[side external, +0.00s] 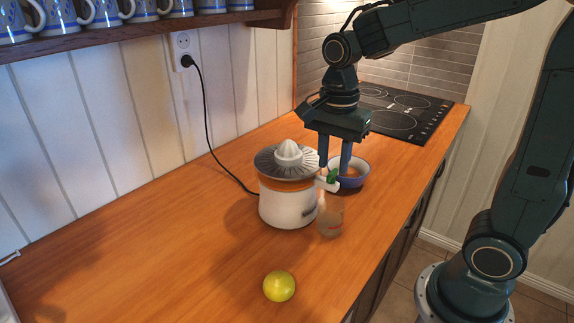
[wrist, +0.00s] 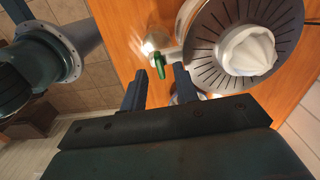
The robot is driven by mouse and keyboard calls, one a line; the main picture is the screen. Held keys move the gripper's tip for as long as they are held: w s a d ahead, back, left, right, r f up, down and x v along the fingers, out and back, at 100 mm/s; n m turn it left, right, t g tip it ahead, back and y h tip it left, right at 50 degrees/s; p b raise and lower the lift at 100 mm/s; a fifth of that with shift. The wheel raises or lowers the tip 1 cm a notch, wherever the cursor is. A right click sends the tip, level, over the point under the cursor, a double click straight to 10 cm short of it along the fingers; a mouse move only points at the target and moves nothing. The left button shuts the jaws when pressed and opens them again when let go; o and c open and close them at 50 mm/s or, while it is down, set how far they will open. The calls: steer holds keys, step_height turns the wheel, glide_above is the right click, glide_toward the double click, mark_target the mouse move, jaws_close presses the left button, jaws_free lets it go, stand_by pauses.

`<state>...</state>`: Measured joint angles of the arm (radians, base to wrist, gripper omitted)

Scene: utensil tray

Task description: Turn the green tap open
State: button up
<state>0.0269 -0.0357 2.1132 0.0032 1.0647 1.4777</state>
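The green tap (side external: 332,176) is a small lever on the white spout of the citrus juicer (side external: 288,203). In the wrist view the tap (wrist: 159,66) stands out from the spout, in line with the gap between my fingertips. My gripper (side external: 334,168) points down beside the juicer's spout, its fingers apart with nothing between them. In the wrist view my gripper (wrist: 160,74) has one finger on each side of the tap's line. The tap appears just beyond the fingertips, and I cannot tell whether either finger touches it.
A clear glass (side external: 330,218) stands under the spout. A blue bowl (side external: 352,174) sits behind my fingers. A black cord (side external: 211,145) runs from the socket to the juicer. The counter left of the juicer is clear.

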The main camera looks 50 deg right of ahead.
steer(key=shift+f, duration=0.9)
jaws_close()
